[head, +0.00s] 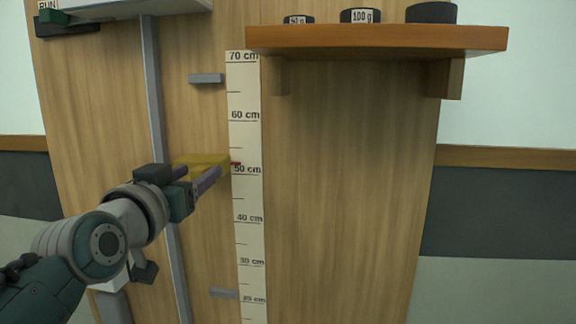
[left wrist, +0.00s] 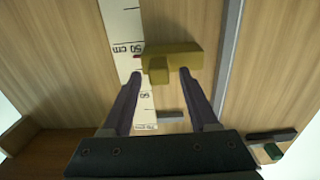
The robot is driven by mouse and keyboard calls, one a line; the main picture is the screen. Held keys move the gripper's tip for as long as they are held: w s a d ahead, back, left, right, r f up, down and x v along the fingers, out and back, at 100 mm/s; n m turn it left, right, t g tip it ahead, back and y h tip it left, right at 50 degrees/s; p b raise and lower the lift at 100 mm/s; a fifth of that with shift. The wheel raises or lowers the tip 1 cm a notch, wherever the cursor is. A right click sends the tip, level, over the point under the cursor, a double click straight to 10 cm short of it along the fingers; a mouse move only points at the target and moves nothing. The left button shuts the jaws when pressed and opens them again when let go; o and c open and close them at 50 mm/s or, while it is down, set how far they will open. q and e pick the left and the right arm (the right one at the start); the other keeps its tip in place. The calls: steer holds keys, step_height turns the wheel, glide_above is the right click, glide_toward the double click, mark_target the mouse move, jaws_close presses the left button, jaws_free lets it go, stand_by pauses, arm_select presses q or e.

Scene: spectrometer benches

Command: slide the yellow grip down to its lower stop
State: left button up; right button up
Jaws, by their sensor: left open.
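The yellow grip (head: 200,160) sits on the wooden board beside the scale, its red pointer a little above the 50 cm mark. My left gripper (head: 200,173) is open in front of it and partly covers it. In the left wrist view the grip (left wrist: 185,57) has a knob that shows between the two spread fingertips (left wrist: 159,73), with gaps on both sides; I cannot tell how deep it is between them. The grey lower stop (head: 223,293) is on the board near the 20 cm mark. My right gripper is not in view.
The white scale (head: 246,195) runs down the board, with a grey rail (head: 153,100) to its left. A grey upper stop (head: 206,78) is near 70 cm. A wooden shelf (head: 375,40) with black weights juts out at upper right. Board between grip and lower stop looks clear.

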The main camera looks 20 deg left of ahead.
arm_select(q)
jaws_close()
stand_by(0.6)
stand_by(0.9)
